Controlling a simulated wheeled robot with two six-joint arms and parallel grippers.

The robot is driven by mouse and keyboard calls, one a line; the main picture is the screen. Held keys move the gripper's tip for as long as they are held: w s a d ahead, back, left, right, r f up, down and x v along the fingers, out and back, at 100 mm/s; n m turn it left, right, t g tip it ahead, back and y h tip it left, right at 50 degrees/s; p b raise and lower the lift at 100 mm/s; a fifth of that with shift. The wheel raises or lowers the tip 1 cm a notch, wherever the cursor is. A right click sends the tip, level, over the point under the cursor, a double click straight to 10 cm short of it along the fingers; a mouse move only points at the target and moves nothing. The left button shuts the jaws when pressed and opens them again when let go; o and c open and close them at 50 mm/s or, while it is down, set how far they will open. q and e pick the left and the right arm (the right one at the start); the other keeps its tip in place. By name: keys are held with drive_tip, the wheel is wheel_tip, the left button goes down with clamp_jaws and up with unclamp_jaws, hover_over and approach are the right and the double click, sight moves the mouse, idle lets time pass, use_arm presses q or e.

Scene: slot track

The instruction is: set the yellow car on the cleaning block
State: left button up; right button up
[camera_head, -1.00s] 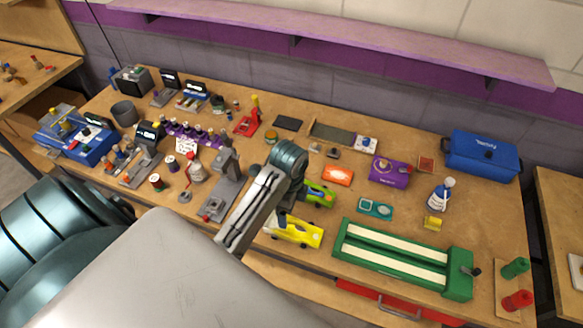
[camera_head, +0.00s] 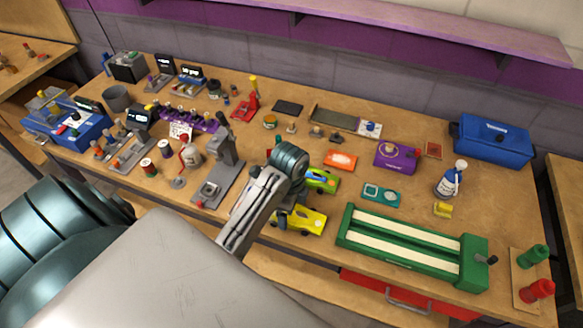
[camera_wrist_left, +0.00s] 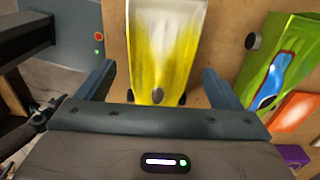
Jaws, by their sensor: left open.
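The yellow car (camera_head: 308,222) sits on the workbench near its front edge, its left part hidden by my left arm. My left gripper (camera_head: 284,216) is low at the car's left end, partly hidden by my own arm. In the left wrist view, the car (camera_wrist_left: 165,50) shows as a yellow and white body between the two fingers of the open gripper (camera_wrist_left: 156,85), with a gap on each side. A long green block (camera_head: 358,240) with two cream strips stands to the right of the car; it appears to be the cleaning block. My right gripper does not show.
A green car (camera_head: 325,184) lies just behind the yellow one; it also shows in the left wrist view (camera_wrist_left: 278,75). A grey stand (camera_head: 222,180) is to the left. A teal gauge (camera_head: 381,195) and a yellow sponge (camera_head: 443,209) lie behind the green block.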

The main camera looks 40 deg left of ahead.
use_arm(q)
wheel_tip(320, 180, down, 3)
drive_tip(key=shift+r, duration=0.2)
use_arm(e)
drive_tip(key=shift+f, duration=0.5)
use_arm(q)
drive_tip(key=shift+c, duration=0.5)
drive_tip(key=c, duration=1.1)
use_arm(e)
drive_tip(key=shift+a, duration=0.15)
use_arm(q)
drive_tip(key=shift+r, duration=0.1)
